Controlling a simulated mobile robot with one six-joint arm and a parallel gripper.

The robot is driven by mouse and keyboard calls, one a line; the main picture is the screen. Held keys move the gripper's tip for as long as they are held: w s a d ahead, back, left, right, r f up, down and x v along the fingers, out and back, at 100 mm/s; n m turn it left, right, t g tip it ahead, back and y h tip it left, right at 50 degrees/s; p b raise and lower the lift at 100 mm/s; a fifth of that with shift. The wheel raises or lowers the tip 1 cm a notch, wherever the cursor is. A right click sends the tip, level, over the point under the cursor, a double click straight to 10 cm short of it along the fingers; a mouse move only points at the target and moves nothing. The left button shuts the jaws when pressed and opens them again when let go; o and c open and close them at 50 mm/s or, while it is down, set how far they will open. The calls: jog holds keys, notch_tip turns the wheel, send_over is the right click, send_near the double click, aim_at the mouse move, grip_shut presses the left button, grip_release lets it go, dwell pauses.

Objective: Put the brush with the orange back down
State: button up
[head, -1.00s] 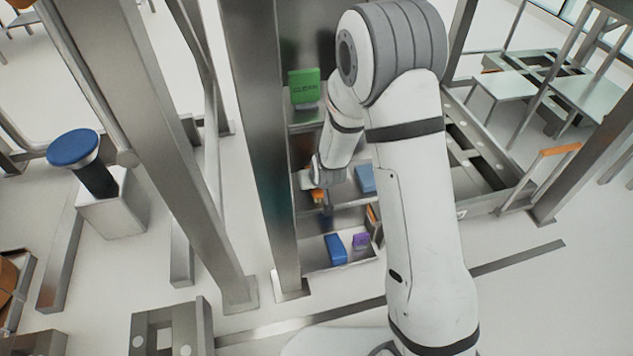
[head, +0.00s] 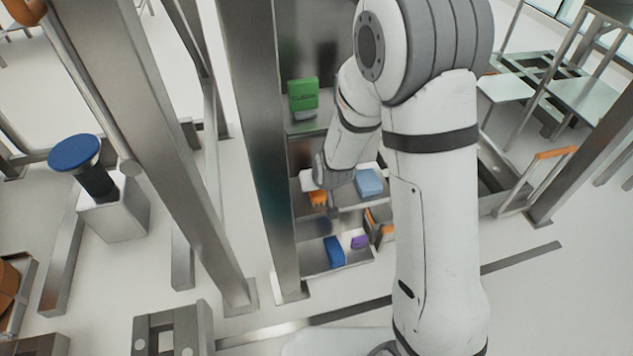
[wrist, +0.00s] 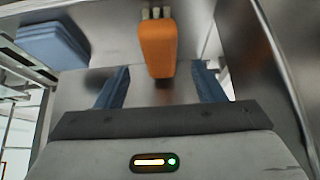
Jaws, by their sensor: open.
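The brush with the orange back (head: 318,198) is on the middle shelf (head: 350,202) of the metal rack, at its left side. In the wrist view the orange back (wrist: 158,48) lies just ahead of and between my blue fingertips, with its pale bristles pointing away from me. My gripper (wrist: 162,88) is open, with a gap on each side of the brush. In the head view my gripper (head: 332,190) is at the middle shelf beside the brush, and my wrist partly covers that area.
A light blue block (head: 369,182) lies to the right on the same shelf. A green box (head: 303,95) stands on the shelf above. A blue item (head: 334,251) and a purple item (head: 359,242) lie on the shelf below. A metal post (head: 262,150) stands close on the left.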

jog(key=p+v, duration=0.1)
jog(key=v, duration=0.4)
jog(key=shift+r, duration=0.1)
jog(key=s+d+r+m+g+h, duration=0.1)
jog(key=s+d+r+g, duration=0.1)
jog(key=s+d+r, duration=0.5)
jog(key=s+d+r+m+g, duration=0.2)
jog(key=s+d+r, duration=0.5)
jog(key=s, duration=0.5)
jog(key=shift+s+d+r+g+h, duration=0.4)
jog(key=shift+r+g, duration=0.2)
jog(key=shift+r, duration=0.1)
notch_tip(320, 180, up, 23)
jog(key=t+p, duration=0.1)
jog(key=p, duration=1.9)
jog(key=shift+f, duration=0.1)
